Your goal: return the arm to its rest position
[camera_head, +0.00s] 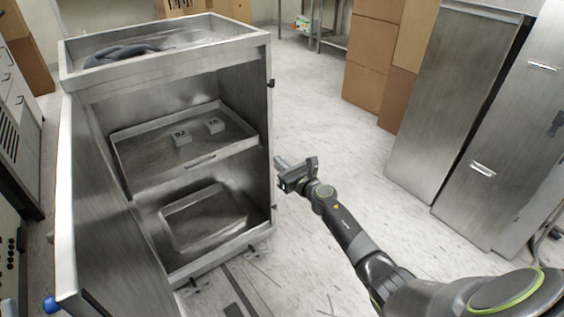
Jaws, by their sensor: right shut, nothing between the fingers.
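My right arm comes in from the lower right. Its gripper (281,163) is shut and empty, in front of the right side of an open metal cabinet (268,95). In the picture its fingertips lie close to the cabinet's right edge; I cannot tell whether they touch. The cabinet door (105,230) stands open on the left. A second tray (203,238) lies on the bottom level. My left gripper is not in view.
A dark coiled item (122,54) lies on the cabinet's top. Cardboard boxes (368,90) are stacked at the back right. Large metal panels or cabinets (455,95) stand at the right. The pale floor (320,110) between is clear.

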